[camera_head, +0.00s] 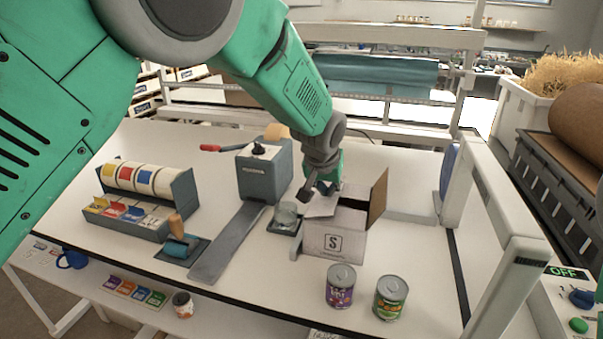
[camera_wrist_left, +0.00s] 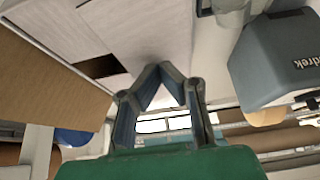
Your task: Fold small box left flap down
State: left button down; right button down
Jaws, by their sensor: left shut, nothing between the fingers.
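The small box (camera_head: 333,238) is a white-grey carton with an "S" on its front, standing on the white table. Its right flap (camera_head: 378,195) stands up and shows brown cardboard. The left flap (camera_head: 318,206) looks pale and lies roughly level at the box's top left. My left gripper (camera_head: 318,190) is at the box's top, just over the left flap; contact cannot be told. In the left wrist view the left gripper (camera_wrist_left: 160,72) has its fingertips together with nothing between them, beside the pale box surface (camera_wrist_left: 115,35). My right gripper is not in view.
Two cans, one purple (camera_head: 341,287) and one green (camera_head: 389,298), stand in front. A label dispenser (camera_head: 146,200) is at left. A grey frame post (camera_head: 495,195) rises at right.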

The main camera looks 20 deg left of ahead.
pick_arm(q)
jog(key=shift+d, duration=0.25)
jog(key=shift+a+f, duration=0.3)
jog(key=shift+d+f, duration=0.2)
dwell(0.4)
jog(key=shift+r, duration=0.1)
jog(key=shift+a+r, duration=0.1)
jog(key=shift+r, duration=0.15)
notch_tip(320, 180, up, 8)
jog(key=p, duration=0.7)
jog(key=shift+r, duration=0.15)
